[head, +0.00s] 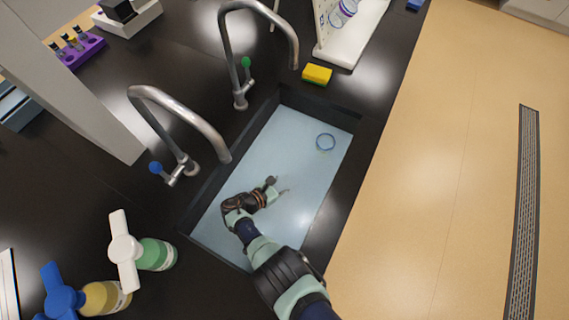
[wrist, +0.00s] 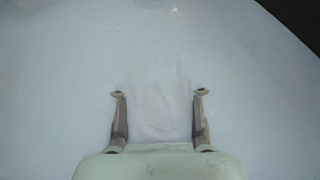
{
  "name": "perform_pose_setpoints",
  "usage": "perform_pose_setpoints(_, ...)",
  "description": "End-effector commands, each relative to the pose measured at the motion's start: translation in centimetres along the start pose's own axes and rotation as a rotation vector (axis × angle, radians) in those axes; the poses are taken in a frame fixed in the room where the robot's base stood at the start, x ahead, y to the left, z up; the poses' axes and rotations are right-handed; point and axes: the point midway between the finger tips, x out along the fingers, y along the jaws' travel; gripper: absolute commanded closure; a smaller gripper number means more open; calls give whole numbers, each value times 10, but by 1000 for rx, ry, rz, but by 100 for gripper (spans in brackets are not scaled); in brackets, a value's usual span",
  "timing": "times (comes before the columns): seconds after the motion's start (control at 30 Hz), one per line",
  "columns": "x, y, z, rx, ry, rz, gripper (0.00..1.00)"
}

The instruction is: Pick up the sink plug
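My gripper (head: 279,186) reaches down into the light-blue sink (head: 302,125), over its lower-left part. In the wrist view my gripper (wrist: 159,92) has its two fingers well apart, open, with nothing held between them. Only pale sink floor shows there, with a faint whitish patch (wrist: 160,108) between the fingers that I cannot make out. I see no clear sink plug.
Two metal taps, one blue-handled (head: 178,170) and one green-handled (head: 241,90), arch toward the sink from the left. A yellow sponge (head: 317,74) lies beyond the sink. Wash bottles, one green (head: 157,254) and one yellowish (head: 105,298), stand at lower left. The sink's middle is clear.

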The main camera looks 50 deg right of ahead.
Motion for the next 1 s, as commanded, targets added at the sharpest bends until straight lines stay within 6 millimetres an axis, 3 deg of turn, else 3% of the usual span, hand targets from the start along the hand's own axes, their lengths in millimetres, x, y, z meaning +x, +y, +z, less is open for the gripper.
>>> perform_pose_setpoints(0.27,8,0,0,0,0,1,63)
perform_pose_setpoints(0.5,8,0,0,1,0,1,100)
perform_pose_setpoints(1.0,6,0,5,1,0,1,100)
